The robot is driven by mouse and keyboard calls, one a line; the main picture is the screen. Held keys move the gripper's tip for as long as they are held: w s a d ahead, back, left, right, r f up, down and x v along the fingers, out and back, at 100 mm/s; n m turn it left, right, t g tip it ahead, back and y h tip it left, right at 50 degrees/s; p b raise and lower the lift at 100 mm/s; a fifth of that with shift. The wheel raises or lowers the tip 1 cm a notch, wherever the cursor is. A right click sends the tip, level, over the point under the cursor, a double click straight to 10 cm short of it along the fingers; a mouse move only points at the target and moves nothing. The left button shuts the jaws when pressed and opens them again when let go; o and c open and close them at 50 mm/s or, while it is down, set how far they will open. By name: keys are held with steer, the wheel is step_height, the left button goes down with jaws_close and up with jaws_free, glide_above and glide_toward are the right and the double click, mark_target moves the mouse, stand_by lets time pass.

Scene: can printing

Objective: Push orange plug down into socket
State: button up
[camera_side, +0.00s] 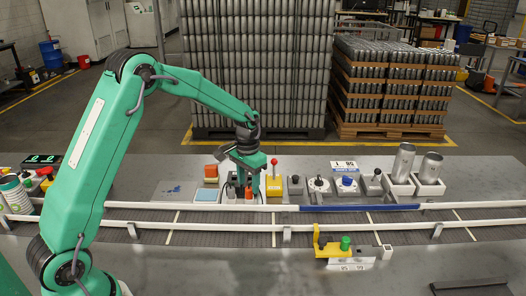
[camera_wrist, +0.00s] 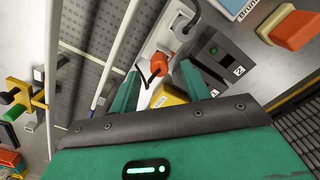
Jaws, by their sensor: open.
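The orange plug (camera_wrist: 158,61) shows in the wrist view at a white socket block (camera_wrist: 165,34), with a dark cord beside it. Whether the plug is partly or fully in the socket I cannot tell. My gripper (camera_wrist: 160,72) is open, with one green finger on each side of the plug's near side. In the side view my gripper (camera_side: 240,194) points down at the row of fixtures behind the conveyor. A small orange spot, likely the plug (camera_side: 248,192), shows beside the fingers there; the socket is mostly hidden.
A yellow base with a red-knobbed lever (camera_side: 273,163) stands just right of my gripper. An orange button block (camera_side: 210,171) stands to the left. White rails (camera_side: 160,207) run along the conveyor in front.

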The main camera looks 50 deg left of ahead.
mark_target(249, 188)
steer(key=shift+f, duration=1.7)
jaws_close()
